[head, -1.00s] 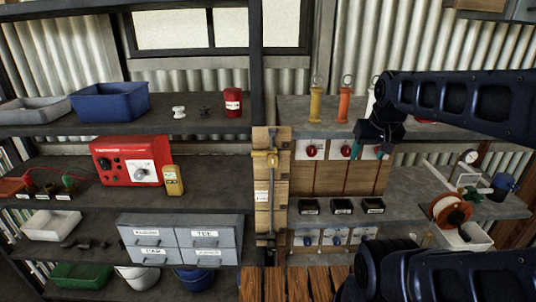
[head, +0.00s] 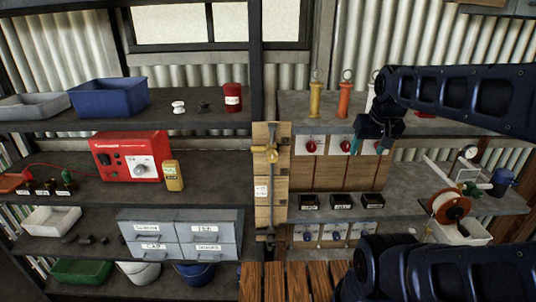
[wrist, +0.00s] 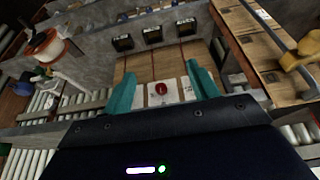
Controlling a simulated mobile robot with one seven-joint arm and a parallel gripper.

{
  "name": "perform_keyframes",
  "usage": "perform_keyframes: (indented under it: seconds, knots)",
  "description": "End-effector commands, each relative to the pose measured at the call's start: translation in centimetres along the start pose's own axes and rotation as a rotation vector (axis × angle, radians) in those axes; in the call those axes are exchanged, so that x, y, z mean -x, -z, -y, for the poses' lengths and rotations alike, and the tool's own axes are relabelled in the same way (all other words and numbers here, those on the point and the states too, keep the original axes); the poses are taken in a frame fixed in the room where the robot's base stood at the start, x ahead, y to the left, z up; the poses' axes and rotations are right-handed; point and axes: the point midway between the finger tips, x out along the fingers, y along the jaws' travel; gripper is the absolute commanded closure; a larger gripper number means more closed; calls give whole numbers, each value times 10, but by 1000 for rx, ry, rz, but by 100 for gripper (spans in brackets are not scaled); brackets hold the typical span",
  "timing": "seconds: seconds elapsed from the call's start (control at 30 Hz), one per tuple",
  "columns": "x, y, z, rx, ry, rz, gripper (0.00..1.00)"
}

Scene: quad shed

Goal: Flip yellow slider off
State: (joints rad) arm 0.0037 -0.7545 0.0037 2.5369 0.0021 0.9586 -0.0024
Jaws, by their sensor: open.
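The yellow slider (head: 271,154) sits on a metal rod on the upright wooden board (head: 263,189), near its upper part. It also shows at the right edge of the wrist view (wrist: 300,52), partly cut off. My gripper (head: 367,147) is to the right of the slider and apart from it. In the wrist view my gripper (wrist: 162,85) has its two teal fingers spread, with nothing held between them. A red knob (wrist: 161,88) on a white plate shows between the fingers in that view.
White plates with red knobs (head: 310,146) line the back panel between slider and gripper. Black labelled boxes (head: 343,201) stand on the shelf below. Left shelves hold a red control box (head: 130,157) and a yellow meter (head: 173,176). A cable reel (head: 450,207) stands at right.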

Motion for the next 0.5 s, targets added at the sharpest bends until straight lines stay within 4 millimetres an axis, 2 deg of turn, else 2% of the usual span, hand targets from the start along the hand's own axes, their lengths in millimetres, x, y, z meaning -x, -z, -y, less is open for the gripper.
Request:
perform_keyframes:
  seconds: [0.03, 0.17, 0.3, 0.37, 0.5]
  knots:
    - [0, 0, 0, 0, 0, 0, 47]
    - [1, 5, 5, 2, -7, -1, 72]
    - [4, 22, 28, 5, -34, -7, 100]
    - [6, 34, 46, 6, -49, -15, 100]
    - [12, 58, 100, 8, -77, -49, 100]
